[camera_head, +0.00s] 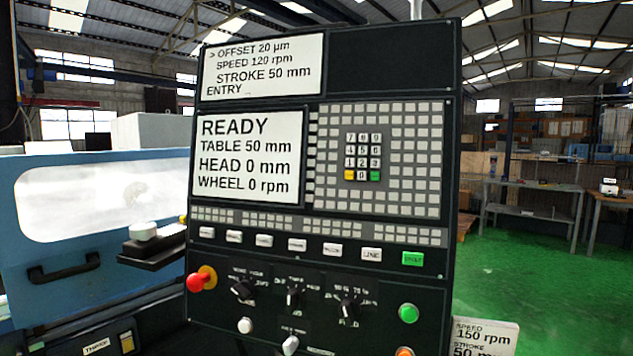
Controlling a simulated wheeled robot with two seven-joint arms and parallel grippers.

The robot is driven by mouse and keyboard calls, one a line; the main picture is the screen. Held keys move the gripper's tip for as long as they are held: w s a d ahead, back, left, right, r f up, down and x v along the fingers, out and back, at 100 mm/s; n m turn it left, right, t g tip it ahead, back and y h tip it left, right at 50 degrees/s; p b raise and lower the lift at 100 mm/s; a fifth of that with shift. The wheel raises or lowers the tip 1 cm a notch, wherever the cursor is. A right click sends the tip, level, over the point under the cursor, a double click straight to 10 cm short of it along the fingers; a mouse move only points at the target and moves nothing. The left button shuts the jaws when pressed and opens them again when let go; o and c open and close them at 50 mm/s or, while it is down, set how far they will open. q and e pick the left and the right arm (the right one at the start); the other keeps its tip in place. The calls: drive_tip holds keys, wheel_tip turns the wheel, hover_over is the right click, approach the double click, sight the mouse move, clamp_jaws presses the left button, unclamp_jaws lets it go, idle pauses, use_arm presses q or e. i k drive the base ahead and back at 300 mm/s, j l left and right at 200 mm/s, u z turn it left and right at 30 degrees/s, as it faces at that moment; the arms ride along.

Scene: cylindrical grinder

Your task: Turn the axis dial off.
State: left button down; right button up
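The dark control panel (380,70) stands upright in front of me. Three black rotary dials sit in a row on its lower part: a left dial (243,289), a middle dial (292,297) and a right dial (348,307). Their white labels are too small to read surely, so I cannot tell which one is the axis dial or its exact setting. The middle dial's pointer looks roughly vertical. The lower screen (248,156) reads READY, TABLE 50 mm, HEAD 0 mm, WHEEL 0 rpm. Neither gripper is in view.
A red knob on a yellow base (201,279) is left of the dials, a green button (408,313) right. A button row (297,245) and keypad (363,157) lie above. A blue machine door (95,255) stands left; green floor (530,290) is open right.

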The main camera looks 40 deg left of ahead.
sight(294, 299)
drive_tip(key=u, duration=1.25)
